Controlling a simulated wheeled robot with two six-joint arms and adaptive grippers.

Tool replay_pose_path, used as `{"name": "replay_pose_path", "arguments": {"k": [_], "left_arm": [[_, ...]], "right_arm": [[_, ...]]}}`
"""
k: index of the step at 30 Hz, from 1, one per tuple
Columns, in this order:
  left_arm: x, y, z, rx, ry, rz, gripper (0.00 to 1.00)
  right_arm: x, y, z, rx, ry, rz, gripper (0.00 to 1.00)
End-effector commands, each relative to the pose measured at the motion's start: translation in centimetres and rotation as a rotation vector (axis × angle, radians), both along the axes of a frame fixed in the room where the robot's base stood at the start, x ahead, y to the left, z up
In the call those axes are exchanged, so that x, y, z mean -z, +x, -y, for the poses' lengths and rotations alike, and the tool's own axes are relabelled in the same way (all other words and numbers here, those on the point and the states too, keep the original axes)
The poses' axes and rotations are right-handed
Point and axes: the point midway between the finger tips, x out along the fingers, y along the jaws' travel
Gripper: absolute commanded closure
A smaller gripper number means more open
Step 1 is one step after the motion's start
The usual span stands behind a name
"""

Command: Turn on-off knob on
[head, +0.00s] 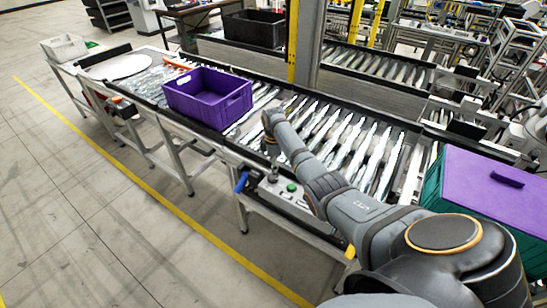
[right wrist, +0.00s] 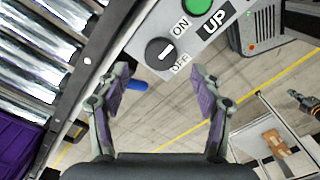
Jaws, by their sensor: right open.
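The on-off knob (right wrist: 160,51) is a round black dial with a pale mark, beside the printed words ON and OFF on a grey control panel (right wrist: 133,47). I cannot tell for certain which label its mark faces. In the head view the panel (head: 299,206) is on the conveyor's front side, and the knob is not clear there. My right gripper (right wrist: 163,86) is open and empty, its two fingers spread below the knob in the right wrist view and apart from it. In the head view my right arm reaches over the panel. My left gripper is not in view.
A green button (right wrist: 201,6) marked UP is near the knob. A blue handle (head: 241,181) projects beside the panel. A purple crate (head: 209,96) stands on the roller conveyor (head: 345,135). A yellow post (head: 293,42) rises behind. The floor in front is clear.

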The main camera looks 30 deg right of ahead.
Motion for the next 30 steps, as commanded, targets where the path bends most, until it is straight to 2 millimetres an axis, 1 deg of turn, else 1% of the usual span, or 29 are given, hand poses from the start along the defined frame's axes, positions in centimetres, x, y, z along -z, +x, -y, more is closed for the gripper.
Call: {"name": "replay_pose_path", "arguments": {"k": [1, 3, 6, 10, 14, 27, 29, 30], "left_arm": [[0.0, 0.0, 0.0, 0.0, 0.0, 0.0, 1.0], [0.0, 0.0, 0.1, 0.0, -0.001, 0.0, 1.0], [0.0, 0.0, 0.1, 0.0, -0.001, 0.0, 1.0], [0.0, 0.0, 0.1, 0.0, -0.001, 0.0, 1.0], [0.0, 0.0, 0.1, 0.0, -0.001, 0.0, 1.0], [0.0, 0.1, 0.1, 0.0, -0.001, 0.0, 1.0], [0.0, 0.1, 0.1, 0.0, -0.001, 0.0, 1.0], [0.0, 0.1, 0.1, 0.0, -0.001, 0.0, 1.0]], "right_arm": [[-1.3, 0.0, 0.0, -0.001, -0.002, 0.004, 0.33], [-3.0, 0.1, 0.0, -0.001, -0.002, 0.004, 0.33], [-4.9, 0.0, 0.0, 0.0, -0.001, 0.002, 0.33], [-6.4, 0.0, 0.0, 0.0, 0.0, 0.0, 0.33], [-7.0, 0.0, 0.0, 0.0, 0.0, -0.001, 0.33], [-7.0, 0.0, 0.0, 0.0, 0.0, -0.001, 0.33], [-6.7, -0.2, -0.1, 0.004, -0.003, -0.001, 0.33], [-6.1, -0.5, -0.3, 0.015, -0.009, 0.002, 0.33]]}}
